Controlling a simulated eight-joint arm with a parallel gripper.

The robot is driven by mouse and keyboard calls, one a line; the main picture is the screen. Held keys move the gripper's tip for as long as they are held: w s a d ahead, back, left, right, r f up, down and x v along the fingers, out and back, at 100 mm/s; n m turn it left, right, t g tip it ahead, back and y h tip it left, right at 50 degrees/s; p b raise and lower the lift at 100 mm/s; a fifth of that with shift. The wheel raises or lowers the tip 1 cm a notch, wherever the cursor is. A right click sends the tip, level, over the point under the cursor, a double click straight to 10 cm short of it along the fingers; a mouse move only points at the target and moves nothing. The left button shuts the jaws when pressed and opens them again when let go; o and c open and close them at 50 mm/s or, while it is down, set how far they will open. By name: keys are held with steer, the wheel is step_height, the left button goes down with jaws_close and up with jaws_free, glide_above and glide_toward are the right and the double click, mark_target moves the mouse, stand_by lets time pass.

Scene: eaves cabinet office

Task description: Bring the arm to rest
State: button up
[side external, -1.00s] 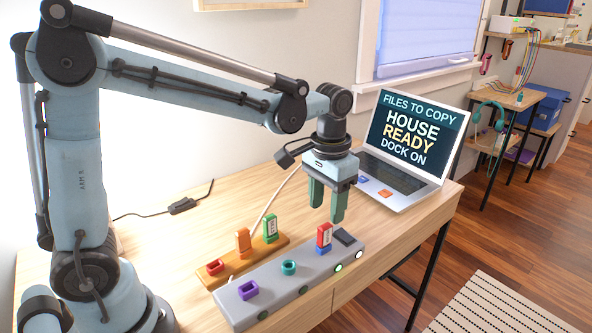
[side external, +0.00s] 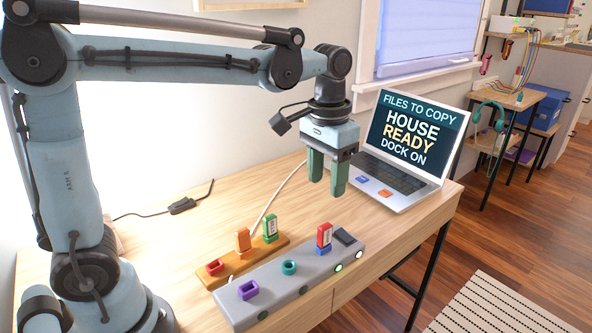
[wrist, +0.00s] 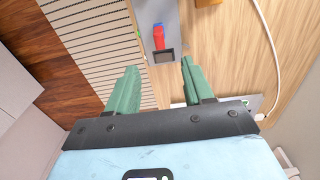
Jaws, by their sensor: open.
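My gripper (side external: 327,188) has two green fingers that stand apart with nothing between them. It hangs above the desk, behind and above the grey dock, in front of the laptop. In the wrist view the open fingers (wrist: 157,78) point toward the dock end, and a red stick (wrist: 158,37) shows beyond them. In the side view the red stick (side external: 324,236) stands upright in a blue socket on the grey dock (side external: 297,273). My gripper touches nothing that I can see.
An orange rack (side external: 222,277) behind the dock holds an orange stick (side external: 243,241) and a green stick (side external: 270,227). The open laptop (side external: 413,137) reads "HOUSE READY DOCK ON". A cable runs across the desk (side external: 195,235). The air above the dock is clear.

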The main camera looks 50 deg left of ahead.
steer(key=s+a+f+t, duration=0.4)
steer(key=s+t, duration=0.3)
steer(key=s, duration=0.2)
steer(key=shift+s+f, duration=0.2)
steer(key=shift+f, duration=0.1)
stand_by(1.2)
